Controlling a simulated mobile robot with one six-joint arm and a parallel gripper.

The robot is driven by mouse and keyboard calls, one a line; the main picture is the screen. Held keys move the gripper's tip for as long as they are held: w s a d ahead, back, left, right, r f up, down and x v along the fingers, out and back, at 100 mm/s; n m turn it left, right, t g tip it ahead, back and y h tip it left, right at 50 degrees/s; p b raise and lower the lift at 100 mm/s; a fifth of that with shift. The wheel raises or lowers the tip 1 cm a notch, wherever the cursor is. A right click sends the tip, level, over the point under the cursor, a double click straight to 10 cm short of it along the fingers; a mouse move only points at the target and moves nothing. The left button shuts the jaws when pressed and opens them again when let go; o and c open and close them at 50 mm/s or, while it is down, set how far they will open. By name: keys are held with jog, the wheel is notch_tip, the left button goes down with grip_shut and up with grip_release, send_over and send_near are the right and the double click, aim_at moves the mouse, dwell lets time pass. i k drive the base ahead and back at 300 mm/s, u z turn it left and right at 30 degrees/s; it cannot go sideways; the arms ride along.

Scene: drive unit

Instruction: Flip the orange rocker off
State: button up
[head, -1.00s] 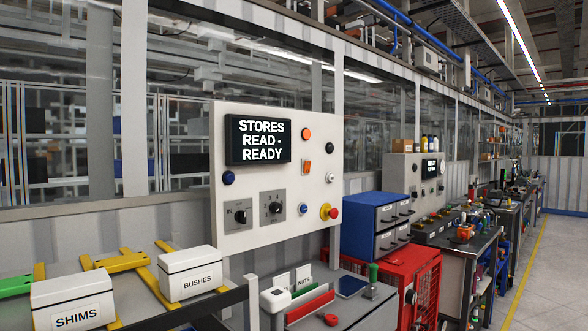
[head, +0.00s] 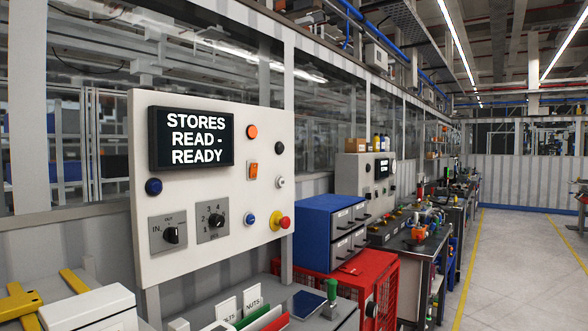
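The orange rocker (head: 253,171) is a small upright orange switch on the white control panel (head: 145,235), right of the black display (head: 191,138). It sits below a round orange button (head: 252,132) and above a red mushroom button (head: 285,222) on a yellow base. The rocker is too small here to tell which way it is tipped. The display reads "STORES READ - READY". My gripper is not in view.
Rotary knobs (head: 172,235) and blue buttons share the panel. A blue drawer cabinet (head: 312,231) stands right of it above a red cage (head: 385,290). A white box (head: 92,310) is at the lower left. The aisle floor (head: 510,265) at right is clear.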

aim_at(254, 168)
jog(key=z, duration=0.55)
jog(key=i, duration=1.75)
jog(key=u, duration=0.6)
jog(key=k, duration=0.95)
jog(key=u, duration=0.2)
jog(key=i, duration=0.95)
jog(key=z, duration=0.05)
